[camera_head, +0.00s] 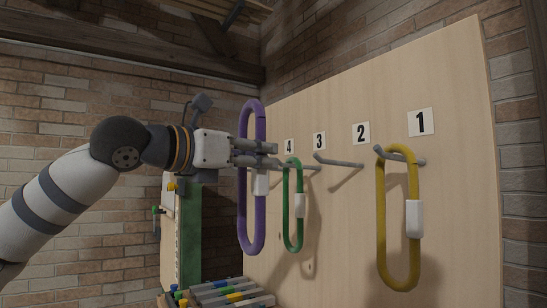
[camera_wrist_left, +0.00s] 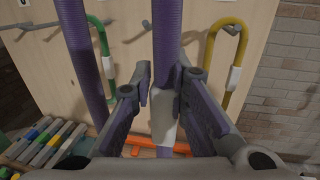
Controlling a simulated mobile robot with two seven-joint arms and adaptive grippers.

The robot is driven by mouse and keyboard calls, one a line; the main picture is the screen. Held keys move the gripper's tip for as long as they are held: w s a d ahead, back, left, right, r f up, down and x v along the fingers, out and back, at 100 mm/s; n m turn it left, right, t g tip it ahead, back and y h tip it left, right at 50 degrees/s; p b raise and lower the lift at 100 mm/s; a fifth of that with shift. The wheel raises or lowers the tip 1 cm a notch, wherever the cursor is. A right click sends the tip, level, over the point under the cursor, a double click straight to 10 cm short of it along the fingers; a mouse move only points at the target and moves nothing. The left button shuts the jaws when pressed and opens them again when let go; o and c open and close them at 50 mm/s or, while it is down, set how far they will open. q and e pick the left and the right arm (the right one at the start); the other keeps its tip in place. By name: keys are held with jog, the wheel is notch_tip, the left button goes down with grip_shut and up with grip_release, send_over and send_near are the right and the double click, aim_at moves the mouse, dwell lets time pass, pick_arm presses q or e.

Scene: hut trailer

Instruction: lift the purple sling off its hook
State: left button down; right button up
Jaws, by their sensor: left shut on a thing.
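The purple sling (camera_head: 244,205) is a tall upright loop with a white sleeve (camera_head: 261,184) on its right strand. My left gripper (camera_head: 268,152) is shut on that right strand, above the sleeve. The loop's top stands above the pegs, and I see no peg through it. In the left wrist view, the held purple strand (camera_wrist_left: 167,25) runs between the fingers (camera_wrist_left: 168,76), with the white sleeve below them. The sling's other strand (camera_wrist_left: 82,60) shows to the left; its top is out of that view. My right gripper is in neither view.
A green sling (camera_head: 287,215) hangs on a peg just right of the purple one. A yellow sling (camera_head: 381,220) hangs below label 1 (camera_head: 421,122). A bare peg (camera_head: 340,161) sticks out between them from the wooden board (camera_head: 455,170). Coloured items (camera_head: 225,292) lie below.

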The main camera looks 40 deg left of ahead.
pick_arm(q)
jog(key=s+a, duration=0.2)
jog(key=s, duration=0.4)
jog(key=shift+s+a, duration=0.15)
jog(key=shift+s, duration=0.15)
jog(key=s+a, duration=0.2)
jog(key=s, duration=0.5)
jog(key=s+a, duration=0.3)
jog(key=s, duration=0.5)
jog(key=shift+a, duration=0.15)
